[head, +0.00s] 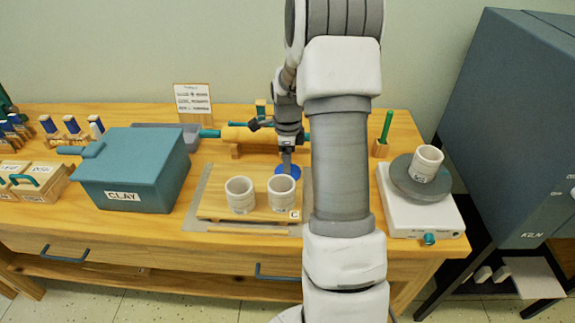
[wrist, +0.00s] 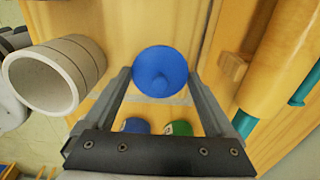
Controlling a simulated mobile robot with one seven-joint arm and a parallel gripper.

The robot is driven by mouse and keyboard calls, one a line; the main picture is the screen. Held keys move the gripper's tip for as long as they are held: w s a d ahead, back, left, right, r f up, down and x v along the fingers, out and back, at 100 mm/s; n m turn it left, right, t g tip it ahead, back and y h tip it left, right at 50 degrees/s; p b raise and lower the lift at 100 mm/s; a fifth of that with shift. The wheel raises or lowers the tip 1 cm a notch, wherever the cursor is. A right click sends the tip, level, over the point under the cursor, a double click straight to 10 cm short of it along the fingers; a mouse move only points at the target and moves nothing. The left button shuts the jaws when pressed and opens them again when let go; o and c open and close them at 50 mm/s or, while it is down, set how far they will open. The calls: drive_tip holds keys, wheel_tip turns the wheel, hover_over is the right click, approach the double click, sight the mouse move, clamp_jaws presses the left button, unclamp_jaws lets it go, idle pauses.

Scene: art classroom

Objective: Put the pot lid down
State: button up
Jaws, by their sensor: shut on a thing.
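The pot lid is a blue disc with a round knob (wrist: 160,84). In the wrist view it sits between the fingertips of my gripper (wrist: 159,77), which is shut on its rim. In the head view the lid (head: 289,171) shows below my gripper (head: 286,163), just behind the right one of two pale clay pots (head: 282,196) on a wooden board (head: 262,213). The left pot (head: 240,198) is open-topped. I cannot tell whether the lid touches the board. One pot (wrist: 88,58) shows close at left in the wrist view.
A teal clay box (head: 135,175) stands left of the board. A roller (head: 245,135) lies behind it. At right, another pot (head: 428,160) stands tilted-looking on a grey disc (head: 400,181) over a white base (head: 425,215). Blue and green round things (wrist: 180,128) show low in the wrist view.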

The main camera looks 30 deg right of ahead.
drive_tip(key=shift+f, duration=0.2)
drive_tip(key=o, duration=1)
drive_tip(key=shift+r, duration=0.15)
